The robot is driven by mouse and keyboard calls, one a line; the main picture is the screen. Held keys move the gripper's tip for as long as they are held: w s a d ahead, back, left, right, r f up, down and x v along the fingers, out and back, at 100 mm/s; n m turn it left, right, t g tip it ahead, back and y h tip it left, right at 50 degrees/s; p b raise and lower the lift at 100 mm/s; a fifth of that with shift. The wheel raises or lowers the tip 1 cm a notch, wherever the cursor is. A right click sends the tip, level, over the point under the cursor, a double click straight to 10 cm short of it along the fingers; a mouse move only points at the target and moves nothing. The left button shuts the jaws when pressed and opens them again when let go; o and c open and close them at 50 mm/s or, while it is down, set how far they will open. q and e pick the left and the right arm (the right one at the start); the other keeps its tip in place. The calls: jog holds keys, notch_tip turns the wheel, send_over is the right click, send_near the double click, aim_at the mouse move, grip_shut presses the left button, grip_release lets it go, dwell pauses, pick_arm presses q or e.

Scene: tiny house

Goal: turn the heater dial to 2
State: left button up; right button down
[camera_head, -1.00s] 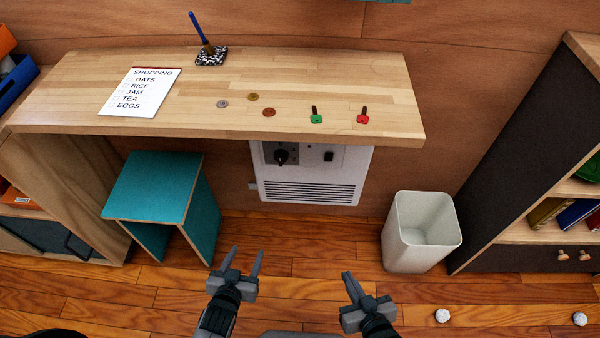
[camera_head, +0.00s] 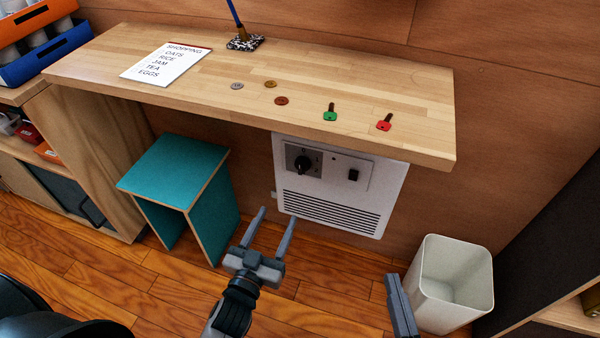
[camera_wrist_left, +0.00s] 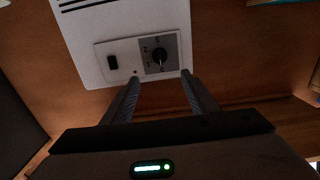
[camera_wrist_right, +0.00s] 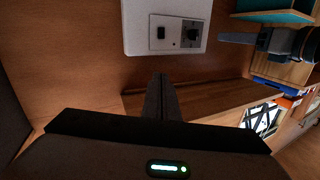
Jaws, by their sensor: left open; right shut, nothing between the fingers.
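The white heater (camera_head: 330,213) hangs on the wall under the desk. Its black dial (camera_head: 302,165) sits on a dark square plate at the upper left of the heater, beside a black switch (camera_head: 353,175). My left gripper (camera_head: 272,228) is open and empty, in front of and below the heater, apart from the dial. My right gripper (camera_head: 392,283) is shut and empty, right of the heater near the bin.
A teal stool (camera_head: 178,165) stands left of the heater. A pale bin (camera_head: 450,285) stands to the right. The floor before the heater is clear.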

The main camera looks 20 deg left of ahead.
pick_arm(q)
jog(key=shift+w, duration=0.1)
jog(key=b, duration=0.2)
send_near(300, 170)
jog(key=w, duration=0.8)
jog(key=shift+w+d, duration=0.1)
jog(key=shift+w, duration=0.5)
pick_arm(e)
notch_tip(300, 170, up, 6)
jog(key=s+t+y, duration=0.1)
jog(key=t, duration=0.3)
jog(key=shift+s+a+r+y, duration=0.25)
jog(key=shift+s+a+y, duration=0.05)
jog(key=shift+s+a, duration=0.1)
pick_arm(q)
jog(key=c, duration=1.1)
